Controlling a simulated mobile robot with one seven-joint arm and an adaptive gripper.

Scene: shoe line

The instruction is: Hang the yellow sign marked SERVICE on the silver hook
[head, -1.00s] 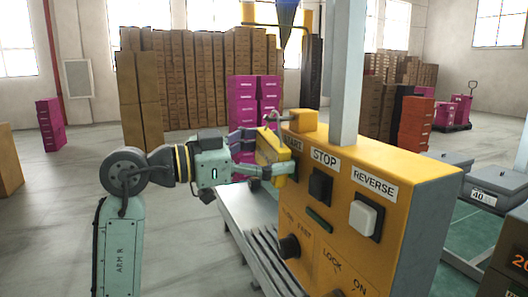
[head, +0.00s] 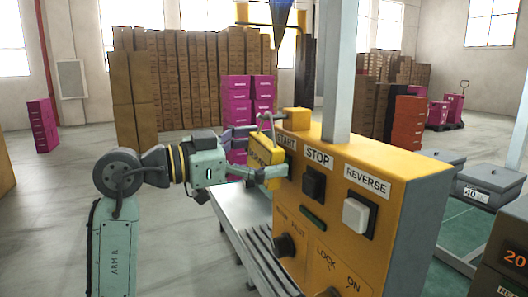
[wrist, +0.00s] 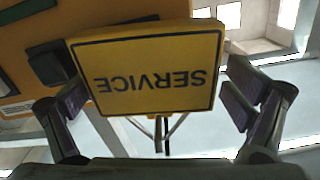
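The yellow sign (head: 262,165) is at the left edge of the orange control box, just below the silver hook (head: 266,122). In the wrist view the sign (wrist: 155,65) reads SERVICE upside down, and a thin wire hanger (wrist: 172,126) runs from its edge. My gripper (head: 257,152) is around the sign. In the wrist view the gripper's pads (wrist: 157,101) stand apart on either side of it, with a gap visible at the right pad. Contact at the left pad is unclear. The sign appears to hang from the hook, but where wire and hook meet is too small to tell.
The control box (head: 402,222) has START, STOP and REVERSE buttons close to my gripper. A metal conveyor (head: 240,208) lies below. Magenta boxes (head: 236,92) and brown stacks stand far behind.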

